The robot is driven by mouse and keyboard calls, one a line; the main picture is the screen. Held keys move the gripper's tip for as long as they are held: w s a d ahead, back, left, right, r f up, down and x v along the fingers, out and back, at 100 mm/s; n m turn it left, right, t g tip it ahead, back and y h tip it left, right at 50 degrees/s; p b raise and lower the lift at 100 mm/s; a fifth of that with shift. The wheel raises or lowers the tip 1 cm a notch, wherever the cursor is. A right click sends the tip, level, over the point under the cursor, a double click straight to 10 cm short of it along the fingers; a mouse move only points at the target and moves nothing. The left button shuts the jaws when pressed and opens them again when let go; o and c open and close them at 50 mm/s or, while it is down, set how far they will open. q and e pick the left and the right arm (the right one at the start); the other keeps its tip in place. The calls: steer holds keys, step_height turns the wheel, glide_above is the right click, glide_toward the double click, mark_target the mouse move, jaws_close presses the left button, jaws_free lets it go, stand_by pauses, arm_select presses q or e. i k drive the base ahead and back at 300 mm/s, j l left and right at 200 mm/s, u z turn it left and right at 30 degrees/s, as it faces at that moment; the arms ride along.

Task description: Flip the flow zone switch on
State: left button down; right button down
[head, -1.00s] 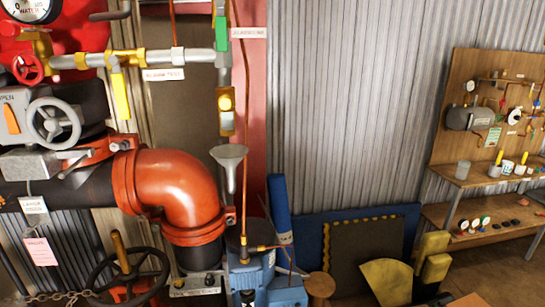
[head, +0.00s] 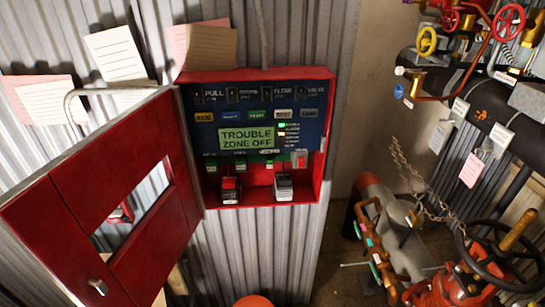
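A red alarm panel (head: 260,74) hangs on the corrugated wall, with its red door (head: 125,180) swung open to the left. Its blue faceplate (head: 310,140) has a top row of small dark switches with labels that look like PULL, a blurred word, FLOW and VALVE. The flow zone switch (head: 280,92) is third from the left; its lever position is too small to tell. A green display (head: 246,138) reads "TROUBLE ZONE OFF". Neither of my grippers is in view.
Two blocks, one red and black (head: 230,188) and one grey and black (head: 284,187), sit in the panel's lower bay. Paper notes (head: 116,52) are around the door. Pipes, a chain (head: 408,175) and a black handwheel (head: 497,255) crowd the right.

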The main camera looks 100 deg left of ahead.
mark_target(267, 93)
steer(key=l+u, duration=0.1)
steer(key=u, duration=0.25)
steer(key=l+u, duration=0.1)
steer(key=u, duration=0.3)
steer(key=l+u, duration=0.15)
steer(key=u, duration=2.7)
